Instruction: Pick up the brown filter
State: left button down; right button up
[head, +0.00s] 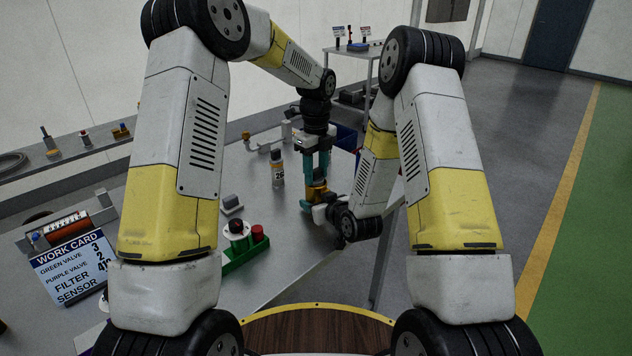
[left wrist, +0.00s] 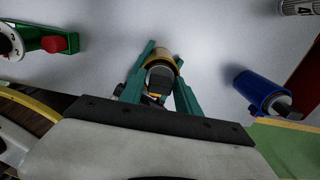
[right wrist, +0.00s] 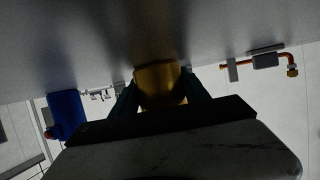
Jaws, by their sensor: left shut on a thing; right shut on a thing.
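The brown filter (head: 317,189) is a short golden-brown cylinder over the grey table. My left gripper (head: 315,180) comes down on it from above, with teal fingers on both sides. In the left wrist view the filter (left wrist: 161,62) sits between those fingertips, its dark grey end toward the camera. My right gripper (head: 322,204) reaches it low from the right side. In the right wrist view the filter (right wrist: 160,85) is between the fingers. Both grippers are shut on it. I cannot tell whether its base touches the table.
A blue canister (left wrist: 262,90) stands close to the filter. A numbered bottle (head: 277,168) stands left of the grippers. A green block with a white dial and red knob (head: 258,233) is nearer. A work card (head: 73,267) stands at left. The table's right edge is close.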

pick_arm(q)
notch_tip(320, 180, up, 18)
dwell(0.3)
pick_arm(e)
jog(key=o, duration=1.7)
pick_arm(q)
jog(key=shift+f, duration=0.1)
